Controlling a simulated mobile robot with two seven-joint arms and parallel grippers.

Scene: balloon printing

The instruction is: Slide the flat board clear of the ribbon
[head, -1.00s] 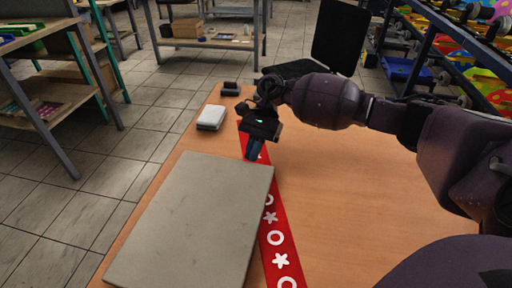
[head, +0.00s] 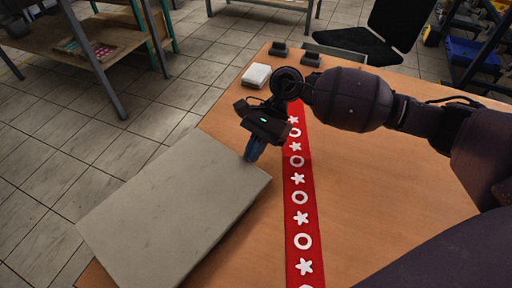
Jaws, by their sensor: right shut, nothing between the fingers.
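The flat grey board (head: 165,215) lies on the table at the left, turned at an angle. Its left part reaches past the table's left edge. The red ribbon (head: 300,213) with white stars and circles runs lengthwise down the table, to the right of the board. A narrow strip of bare table shows between the board's right corner and the ribbon. My right gripper (head: 252,155) is shut and empty, pointing down at the board's far edge near that corner. I cannot tell whether it touches the board. The gripper and wrist hide part of the ribbon's far end. My left gripper is not in view.
A white box (head: 256,76) and two small dark objects (head: 279,48) stand at the table's far end. A black chair (head: 375,35) is beyond. The wooden table (head: 390,190) is bare to the right of the ribbon. Shelving (head: 90,45) stands at the upper left.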

